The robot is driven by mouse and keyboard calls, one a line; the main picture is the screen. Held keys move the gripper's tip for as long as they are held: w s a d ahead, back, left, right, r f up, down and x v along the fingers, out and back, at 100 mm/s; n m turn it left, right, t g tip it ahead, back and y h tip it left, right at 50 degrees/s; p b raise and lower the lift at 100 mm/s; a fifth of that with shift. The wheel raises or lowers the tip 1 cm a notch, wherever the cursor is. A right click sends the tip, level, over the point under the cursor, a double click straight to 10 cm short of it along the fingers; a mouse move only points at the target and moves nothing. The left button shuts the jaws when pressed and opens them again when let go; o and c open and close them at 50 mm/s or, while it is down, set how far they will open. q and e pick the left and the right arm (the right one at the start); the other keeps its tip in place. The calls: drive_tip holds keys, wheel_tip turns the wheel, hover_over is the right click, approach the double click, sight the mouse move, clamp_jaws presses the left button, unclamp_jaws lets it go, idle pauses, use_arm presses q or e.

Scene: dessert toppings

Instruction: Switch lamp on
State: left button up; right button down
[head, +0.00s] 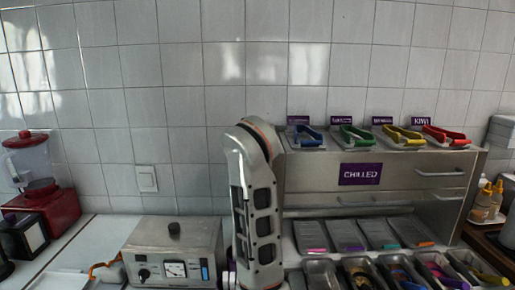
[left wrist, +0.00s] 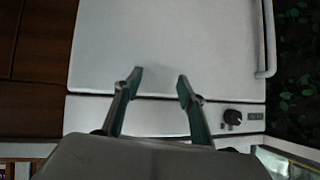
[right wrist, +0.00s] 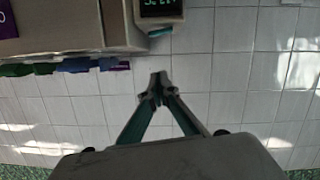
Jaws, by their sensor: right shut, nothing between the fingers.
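No lamp shows in any view. A white square wall switch (head: 147,179) is on the tiled wall, left of centre in the head view; I cannot tell its position. My right gripper (right wrist: 158,86) is shut and empty, with pale wall tiles behind it in the right wrist view. The wall switch cannot be made out there. My left gripper (left wrist: 159,78) is open and empty in front of a white appliance panel (left wrist: 170,45). Neither gripper shows in the head view, where one of my arm links stands upright in the middle.
A steel device (head: 175,235) with a knob and meter stands below the switch. A red blender (head: 40,200) is at left. A steel chilled cabinet (head: 380,175) with coloured tongs is at right. A dark display (right wrist: 160,7) is at the top of the right wrist view.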

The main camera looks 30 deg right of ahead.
use_arm(q)
drive_tip(key=shift+s+f, duration=0.1)
drive_tip(key=shift+s, duration=0.05)
use_arm(e)
drive_tip(key=p+x, duration=0.1)
drive_tip(key=x, duration=0.8)
drive_tip(key=shift+w+d+p, duration=0.2)
drive_tip(key=shift+w+p, duration=0.05)
drive_tip(key=shift+p, duration=0.05)
drive_tip(key=f, duration=0.3)
drive_tip(key=shift+w+d+f, duration=0.1)
drive_tip(key=shift+d, duration=0.2)
drive_tip(key=shift+f, duration=0.55)
use_arm(q)
drive_tip(key=shift+s+a+f+g+y, duration=0.1)
drive_tip(key=shift+s+a+g+y, duration=0.05)
drive_tip(key=shift+a, duration=0.3)
drive_tip(key=shift+s+a+f+g+y, duration=0.1)
drive_tip(key=shift+s+a+g+y, duration=0.05)
drive_tip(key=shift+a, duration=0.25)
drive_tip(key=shift+s, duration=0.1)
